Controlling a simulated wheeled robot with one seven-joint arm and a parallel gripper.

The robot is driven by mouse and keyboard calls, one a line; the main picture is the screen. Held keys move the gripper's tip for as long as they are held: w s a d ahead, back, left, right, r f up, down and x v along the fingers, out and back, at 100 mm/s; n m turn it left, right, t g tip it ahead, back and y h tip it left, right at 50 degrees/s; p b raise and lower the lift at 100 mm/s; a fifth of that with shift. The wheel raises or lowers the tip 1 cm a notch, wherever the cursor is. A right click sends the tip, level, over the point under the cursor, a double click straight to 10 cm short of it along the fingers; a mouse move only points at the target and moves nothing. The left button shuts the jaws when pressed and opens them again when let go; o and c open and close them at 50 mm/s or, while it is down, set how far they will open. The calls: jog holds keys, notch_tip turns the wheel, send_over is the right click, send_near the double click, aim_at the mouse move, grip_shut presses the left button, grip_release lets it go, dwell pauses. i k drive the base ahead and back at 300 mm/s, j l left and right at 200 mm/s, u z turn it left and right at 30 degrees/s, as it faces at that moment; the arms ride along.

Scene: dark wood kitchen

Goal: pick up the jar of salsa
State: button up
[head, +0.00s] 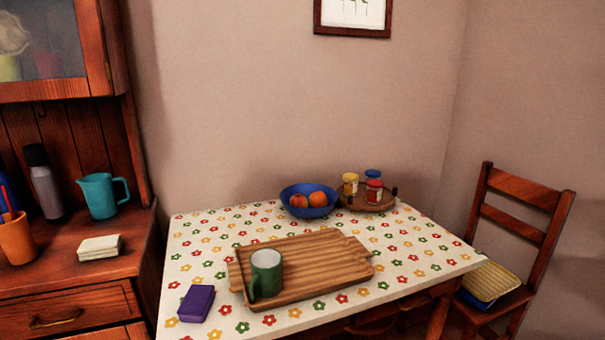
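Several small jars stand together on a round wooden tray (354,204) at the far right corner of the table. One jar is red with a pale label (374,192) and is at the front; it looks most like the jar of salsa, but its label is too small to read. A jar with a yellow lid (350,184) stands to its left. A jar with a blue lid (373,175) is behind it and partly hidden. My gripper is not in view.
A ribbed wooden board (325,264) bearing a green mug (266,272) lies in front, with a purple box (197,304) nearby. A chair (520,205) stands right of the table (210,250). A hutch (75,270) stands left.

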aim_at(373, 187)
jog(key=i+l, duration=0.6)
jog(key=i, duration=0.15)
jog(key=i+l, duration=1.25)
jog(key=i, duration=0.3)
